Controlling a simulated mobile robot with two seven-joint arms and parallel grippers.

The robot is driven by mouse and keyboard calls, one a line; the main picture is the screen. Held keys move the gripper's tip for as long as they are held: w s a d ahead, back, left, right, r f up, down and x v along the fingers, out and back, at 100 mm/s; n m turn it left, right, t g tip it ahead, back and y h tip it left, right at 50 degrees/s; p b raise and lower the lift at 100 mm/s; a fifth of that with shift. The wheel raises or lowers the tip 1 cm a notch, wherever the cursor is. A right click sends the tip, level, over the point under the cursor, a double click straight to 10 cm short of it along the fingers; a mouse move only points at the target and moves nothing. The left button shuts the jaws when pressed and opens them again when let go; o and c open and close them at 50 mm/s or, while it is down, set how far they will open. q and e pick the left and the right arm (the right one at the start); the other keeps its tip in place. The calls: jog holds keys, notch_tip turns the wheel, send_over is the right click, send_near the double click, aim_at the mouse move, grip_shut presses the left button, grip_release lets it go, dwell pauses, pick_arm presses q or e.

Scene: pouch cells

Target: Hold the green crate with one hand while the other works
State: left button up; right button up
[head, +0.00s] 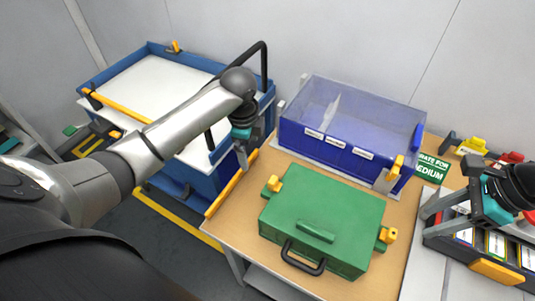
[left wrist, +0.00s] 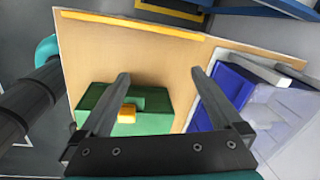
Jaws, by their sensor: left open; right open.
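The green crate (head: 335,205) sits closed on the wooden table, with a black handle (head: 302,258) at its front and yellow latches at two sides. In the left wrist view the crate (left wrist: 155,102) lies beyond my fingers, with a yellow latch (left wrist: 127,113) showing. My left gripper (head: 243,160) is open and empty, above the table's left edge, up and left of the crate and apart from it. Its fingers also show in the left wrist view (left wrist: 160,76). My right gripper (head: 428,205) is open, to the right of the crate, near a grey bin, and holds nothing that I can see.
A blue bin with a clear lid (head: 350,115) stands behind the crate. A blue cart (head: 150,85) is at the left. A grey bin with labelled cells (head: 480,245) is at the right, beside a green sign (head: 432,168). Bare tabletop (head: 235,225) lies left of the crate.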

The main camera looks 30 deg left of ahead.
aim_at(268, 191)
pick_arm(q)
jog(key=s+d+r+m+g, duration=0.25)
jog(key=s+d+r, duration=0.2)
jog(key=d, duration=0.25)
jog(key=shift+m+t, duration=0.25)
jog(key=shift+t, duration=0.2)
jog(key=f, duration=1.4)
jog(key=shift+w+d+f, duration=0.1)
jog(key=shift+w+f, duration=0.25)
jog(key=shift+w, duration=0.05)
jog(key=shift+c, duration=0.4)
grip_shut()
